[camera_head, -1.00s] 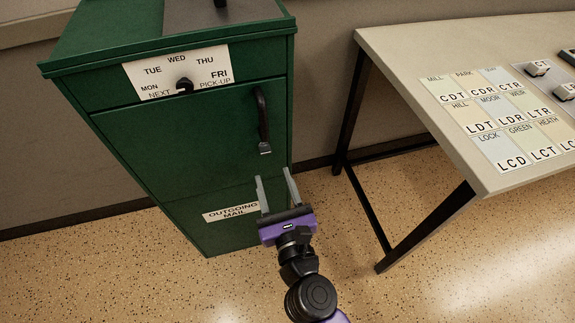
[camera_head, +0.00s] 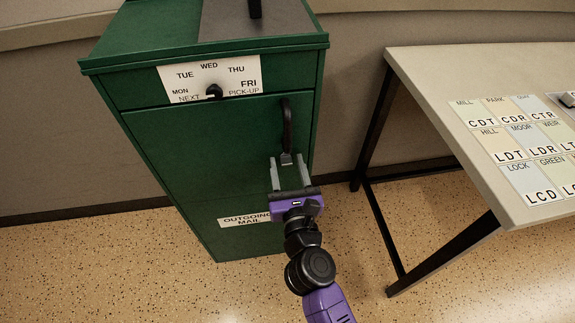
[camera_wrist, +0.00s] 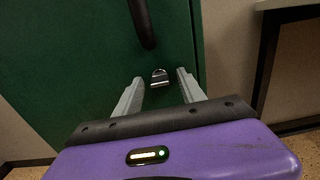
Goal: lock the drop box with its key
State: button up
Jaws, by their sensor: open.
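The green drop box (camera_head: 180,150) stands at the left in the head view, its front door shut. A black handle (camera_head: 287,125) is on the right of the door; it also shows in the wrist view (camera_wrist: 141,22). Just below the handle is a small silver metal piece (camera_head: 286,159), probably the key or lock; its exact form is too small to tell. In the wrist view that silver piece (camera_wrist: 160,77) lies between and beyond my fingertips. My gripper (camera_head: 289,160) is open and empty in front of the door, pointing at the silver piece.
A day dial with a black knob (camera_head: 214,91) is on the box's upper front, and an "OUTGOING MAIL" label (camera_head: 245,220) is low on it. A table (camera_head: 430,90) with lettered cards (camera_head: 535,183) stands at the right. Speckled floor between is free.

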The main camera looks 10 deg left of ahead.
grip_shut()
jog(key=shift+n+p, duration=0.3)
jog(key=n+p, duration=0.2)
jog(key=n, duration=0.1)
jog(key=shift+r+n, duration=0.15)
jog(key=shift+n, duration=0.15)
jog(key=n+p, duration=0.2)
jog(key=n, duration=0.2)
jog(key=shift+n+p, duration=0.3)
jog(key=n+p, duration=0.2)
jog(key=n, duration=0.3)
jog(key=shift+n+p, duration=1.05)
jog(key=shift+n, duration=0.95)
